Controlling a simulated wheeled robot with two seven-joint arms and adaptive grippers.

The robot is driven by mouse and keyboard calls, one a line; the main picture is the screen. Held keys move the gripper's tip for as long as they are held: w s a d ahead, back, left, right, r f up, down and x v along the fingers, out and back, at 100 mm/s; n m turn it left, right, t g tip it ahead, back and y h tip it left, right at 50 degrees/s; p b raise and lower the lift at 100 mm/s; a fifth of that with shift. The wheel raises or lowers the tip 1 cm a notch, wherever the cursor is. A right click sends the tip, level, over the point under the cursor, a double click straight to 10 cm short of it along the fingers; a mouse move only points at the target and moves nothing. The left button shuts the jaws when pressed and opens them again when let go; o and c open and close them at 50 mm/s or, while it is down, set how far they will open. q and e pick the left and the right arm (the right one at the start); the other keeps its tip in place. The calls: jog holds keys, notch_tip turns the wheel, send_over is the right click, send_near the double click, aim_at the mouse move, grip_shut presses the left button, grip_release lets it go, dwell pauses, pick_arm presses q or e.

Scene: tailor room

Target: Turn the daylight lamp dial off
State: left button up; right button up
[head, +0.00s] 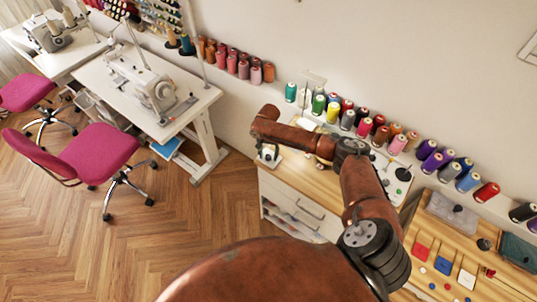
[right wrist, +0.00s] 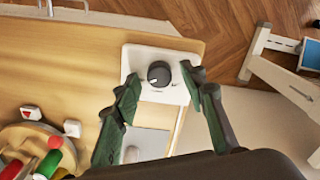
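A round black dial (right wrist: 159,74) sits on a white control box (right wrist: 135,55) at the edge of the wooden worktop in the right wrist view. A pale line shows on the dial. My right gripper (right wrist: 160,76) is open and empty, with one green finger to each side of the dial in the picture. I cannot tell whether either finger touches it. In the head view the white box (head: 268,154) shows small at the worktop's left end, partly under my right arm. My left gripper is not in view.
In the right wrist view a round wooden holder (right wrist: 22,143) with coloured spools stands at the lower left. In the head view thread cones (head: 347,119) line the wall behind the cabinet (head: 300,206). A sewing table (head: 185,118) stands left, with clear floor between.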

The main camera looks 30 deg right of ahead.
jog(key=shift+c, duration=1.3)
grip_shut()
